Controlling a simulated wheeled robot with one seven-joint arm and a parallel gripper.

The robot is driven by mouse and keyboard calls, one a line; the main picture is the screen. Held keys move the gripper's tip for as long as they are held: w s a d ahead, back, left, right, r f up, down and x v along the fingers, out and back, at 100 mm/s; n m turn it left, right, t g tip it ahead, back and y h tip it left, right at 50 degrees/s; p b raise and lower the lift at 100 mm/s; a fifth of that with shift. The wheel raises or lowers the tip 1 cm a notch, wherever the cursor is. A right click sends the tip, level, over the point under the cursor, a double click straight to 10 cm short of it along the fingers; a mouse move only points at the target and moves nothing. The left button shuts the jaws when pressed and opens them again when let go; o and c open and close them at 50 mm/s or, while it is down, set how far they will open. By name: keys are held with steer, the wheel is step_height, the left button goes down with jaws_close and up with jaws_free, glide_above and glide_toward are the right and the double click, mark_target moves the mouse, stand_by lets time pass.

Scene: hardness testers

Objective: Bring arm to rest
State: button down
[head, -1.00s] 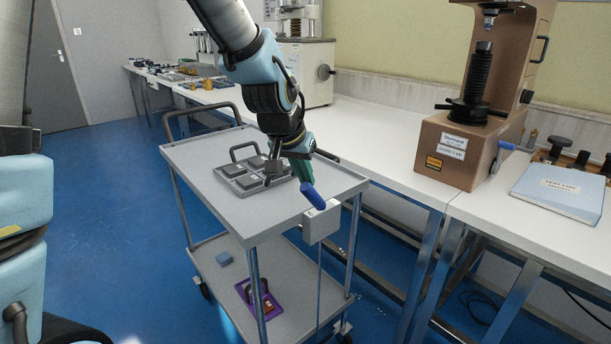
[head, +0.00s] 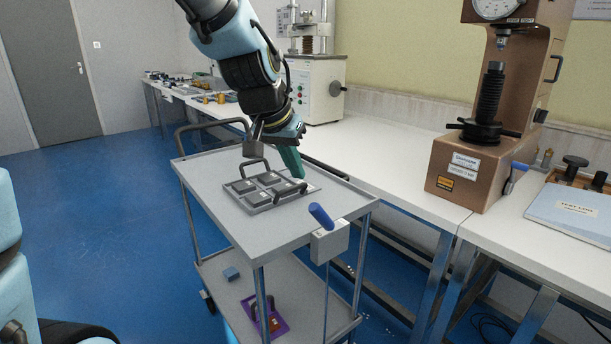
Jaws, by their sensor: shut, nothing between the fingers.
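My arm reaches down from the top of the view over the grey cart (head: 240,222). My gripper (head: 298,174) is shut and empty, with its green fingers pointing down over the cart's top shelf. Its tips show just above and behind the right part of a grey compartmented tray (head: 232,191). Whether they touch anything is hard to tell. The tray has a handle at its back and another at its right front.
Blue floor (head: 100,220) is clear at left.

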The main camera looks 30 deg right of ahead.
steer(key=shift+s+a+r, duration=0.15)
steer(key=shift+a+r, duration=0.1)
steer(key=shift+a, duration=0.05)
stand_by(0.4)
